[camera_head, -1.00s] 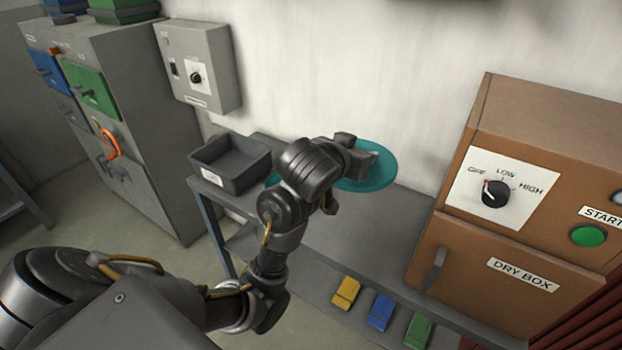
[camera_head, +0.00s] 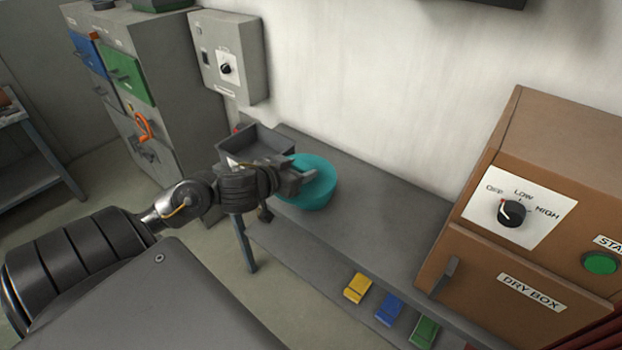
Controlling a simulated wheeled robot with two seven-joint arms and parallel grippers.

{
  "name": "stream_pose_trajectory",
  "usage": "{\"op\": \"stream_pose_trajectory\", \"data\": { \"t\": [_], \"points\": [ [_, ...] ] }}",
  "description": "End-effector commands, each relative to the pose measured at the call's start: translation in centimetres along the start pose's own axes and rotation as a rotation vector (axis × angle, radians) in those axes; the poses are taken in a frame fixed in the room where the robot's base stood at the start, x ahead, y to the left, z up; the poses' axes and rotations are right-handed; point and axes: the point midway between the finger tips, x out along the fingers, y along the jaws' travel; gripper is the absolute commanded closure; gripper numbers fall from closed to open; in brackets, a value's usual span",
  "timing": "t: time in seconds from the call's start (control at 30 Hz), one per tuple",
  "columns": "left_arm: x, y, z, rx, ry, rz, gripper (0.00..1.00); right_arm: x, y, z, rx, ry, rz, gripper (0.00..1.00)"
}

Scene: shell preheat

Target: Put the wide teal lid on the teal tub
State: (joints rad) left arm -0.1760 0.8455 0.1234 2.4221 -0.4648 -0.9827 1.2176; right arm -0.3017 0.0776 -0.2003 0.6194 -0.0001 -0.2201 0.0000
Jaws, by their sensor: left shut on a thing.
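The wide teal lid (camera_head: 318,172) is a flat disc at the left part of the grey bench, right of the dark tray. My left gripper (camera_head: 298,181) is shut on the lid at its left side. The teal tub (camera_head: 314,202) shows just under the lid, with its lower side visible on the bench. The lid lies over or very close above the tub's top; I cannot tell whether it is fully seated. My gripper and wrist hide the left part of both. My right gripper is not in view.
A dark open tray (camera_head: 262,142) stands left of the tub. The brown dry box (camera_head: 540,220) stands at the right end of the grey bench (camera_head: 385,200). Yellow (camera_head: 357,288), blue (camera_head: 389,309) and green (camera_head: 423,331) blocks lie on the lower shelf. The bench middle is clear.

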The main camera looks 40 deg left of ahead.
Motion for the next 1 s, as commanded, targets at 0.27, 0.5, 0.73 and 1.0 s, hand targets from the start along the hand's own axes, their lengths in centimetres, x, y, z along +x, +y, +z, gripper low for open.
{"op": "stream_pose_trajectory", "data": {
  "t": [0.27, 0.5, 0.73, 1.0],
  "points": [
    [-0.1, 1.5, -0.3, 0.009, -0.002, 0.027, 0.74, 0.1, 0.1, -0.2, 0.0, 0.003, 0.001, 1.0],
    [3.1, -0.3, 0.1, 0.004, -0.002, 0.023, 0.74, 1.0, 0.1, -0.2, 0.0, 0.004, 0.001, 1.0],
    [8.8, -3.6, 0.6, 0.004, -0.003, 0.024, 0.74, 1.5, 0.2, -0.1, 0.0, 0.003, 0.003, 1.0],
    [13.2, -5.4, 3.4, 0.006, -0.002, 0.025, 0.74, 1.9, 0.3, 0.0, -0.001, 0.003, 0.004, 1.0]
  ]
}}
